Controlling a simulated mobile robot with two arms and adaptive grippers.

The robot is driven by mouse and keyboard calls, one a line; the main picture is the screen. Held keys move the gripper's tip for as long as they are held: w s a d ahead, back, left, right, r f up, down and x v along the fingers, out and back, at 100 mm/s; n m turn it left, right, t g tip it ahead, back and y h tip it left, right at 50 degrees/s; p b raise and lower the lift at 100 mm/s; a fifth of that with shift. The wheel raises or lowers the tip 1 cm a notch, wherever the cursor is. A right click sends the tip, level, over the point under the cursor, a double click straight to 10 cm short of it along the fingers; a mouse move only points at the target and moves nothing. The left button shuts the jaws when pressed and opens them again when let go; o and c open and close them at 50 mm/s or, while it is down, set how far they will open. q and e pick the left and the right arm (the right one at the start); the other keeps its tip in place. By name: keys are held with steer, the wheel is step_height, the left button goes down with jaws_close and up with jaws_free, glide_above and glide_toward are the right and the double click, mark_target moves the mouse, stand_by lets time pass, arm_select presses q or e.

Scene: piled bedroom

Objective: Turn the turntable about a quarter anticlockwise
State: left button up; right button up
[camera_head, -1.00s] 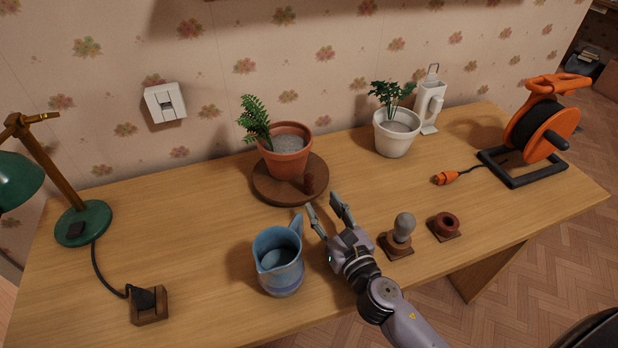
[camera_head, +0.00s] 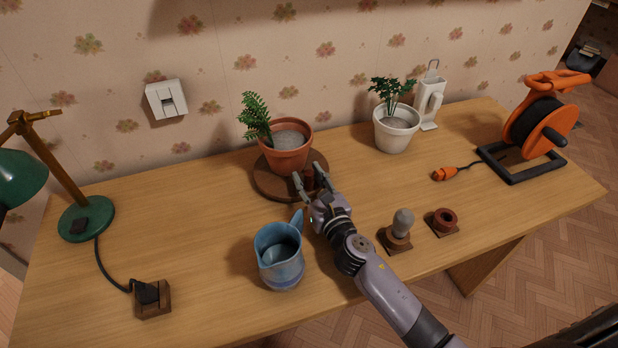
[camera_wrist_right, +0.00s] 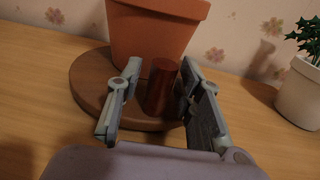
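The turntable (camera_head: 262,182) is a round brown wooden disc near the back middle of the desk. A terracotta pot (camera_head: 287,158) with a fern stands on it. A dark red-brown upright peg (camera_head: 309,178) stands at its front right edge; it also shows in the right wrist view (camera_wrist_right: 161,88). My right gripper (camera_head: 310,182) is open, with one finger on each side of the peg. In the right wrist view the right finger is close to the peg and a gap shows on the left. I cannot tell whether they touch. My left gripper is not in view.
A blue jug (camera_head: 280,262) stands close left of my right forearm. A stamp-like knob (camera_head: 400,228) and a small red-brown ring (camera_head: 445,220) lie to the right. A white pot (camera_head: 396,132) stands behind right. The desk left of the turntable is clear.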

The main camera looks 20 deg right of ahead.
jaws_close()
stand_by(0.6)
